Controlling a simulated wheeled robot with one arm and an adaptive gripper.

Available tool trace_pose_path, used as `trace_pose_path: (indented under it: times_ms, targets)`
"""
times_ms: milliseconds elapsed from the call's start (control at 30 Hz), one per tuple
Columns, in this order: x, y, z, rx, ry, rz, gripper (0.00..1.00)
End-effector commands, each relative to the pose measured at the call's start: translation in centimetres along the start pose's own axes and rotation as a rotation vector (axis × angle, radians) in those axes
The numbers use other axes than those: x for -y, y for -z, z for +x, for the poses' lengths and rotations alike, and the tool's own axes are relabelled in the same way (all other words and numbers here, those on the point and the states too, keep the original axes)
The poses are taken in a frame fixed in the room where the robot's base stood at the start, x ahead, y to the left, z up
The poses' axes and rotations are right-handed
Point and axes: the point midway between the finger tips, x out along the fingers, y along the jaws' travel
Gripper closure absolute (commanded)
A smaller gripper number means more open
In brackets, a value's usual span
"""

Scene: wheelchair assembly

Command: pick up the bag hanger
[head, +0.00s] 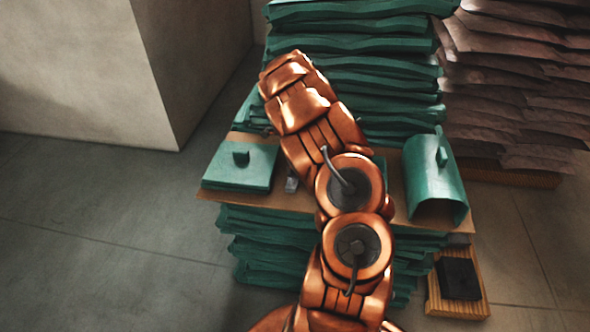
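No part can be told for certain as the bag hanger. A flat green square piece (240,167) with a small dark knob lies on the brown board, left of my arm. A curved green piece (433,180) with a raised tab stands on the board's right end. A small grey metal piece (291,184) shows beside my arm, partly hidden; I cannot tell what it is. My copper arm reaches up across the middle of the board. My gripper is hidden behind the arm's far end, so its fingers do not show.
The brown board (300,200) rests on a stack of green sheets (270,245). A taller green stack (355,45) rises behind it, with brown stacks (515,90) at right. A black block (458,278) sits on a wooden pallet (432,300). Left floor is clear before a pale block (80,70).

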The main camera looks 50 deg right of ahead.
Motion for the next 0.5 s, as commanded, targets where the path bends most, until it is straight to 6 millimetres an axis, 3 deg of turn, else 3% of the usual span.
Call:
trace_pose_path:
  times_ms: [200, 400, 500]
  targets:
    - [-0.1, 0.1, 1.8, 0.000, -0.002, 0.000, 0.08]
    - [0.0, 0.0, 1.9, 0.000, -0.001, 0.000, 0.08]
    - [0.0, 0.0, 1.9, 0.000, -0.001, 0.000, 0.18]
